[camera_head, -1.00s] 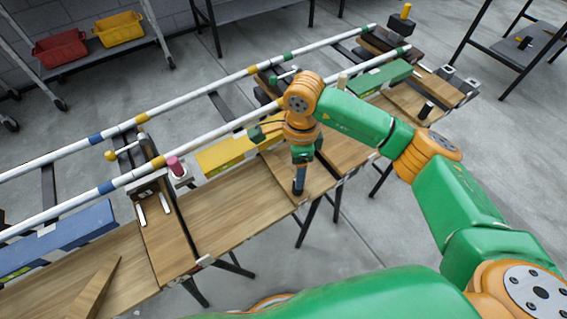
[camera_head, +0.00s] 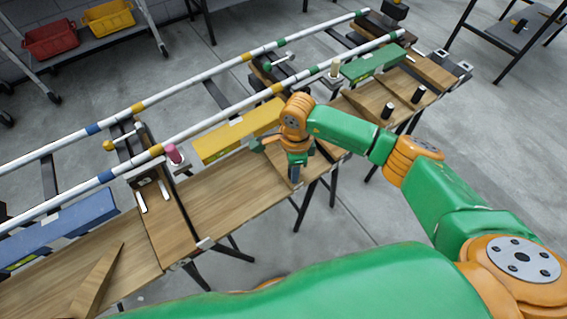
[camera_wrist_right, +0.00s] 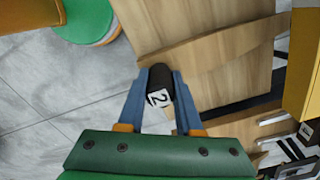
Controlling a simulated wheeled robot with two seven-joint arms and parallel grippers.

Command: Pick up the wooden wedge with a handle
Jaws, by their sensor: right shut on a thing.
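My right gripper (camera_head: 295,174) is over the wooden table, in front of the yellow block's right end. In the right wrist view, its blue fingers (camera_wrist_right: 160,78) are shut on the black handle (camera_wrist_right: 158,97), which bears a white label with a "2". The wooden wedge (camera_wrist_right: 205,55) shows as a light wood piece by the handle. In the head view the gripper hides this handle, and I cannot tell whether the wedge is off the table. My left gripper is not in view.
The yellow block (camera_head: 237,135) lies behind the gripper, with white rails (camera_head: 215,120) beyond. Two other black handles (camera_head: 387,110) stand to the right. Another wooden wedge (camera_head: 97,283) is at the lower left. A blue block (camera_head: 60,233) lies at the left.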

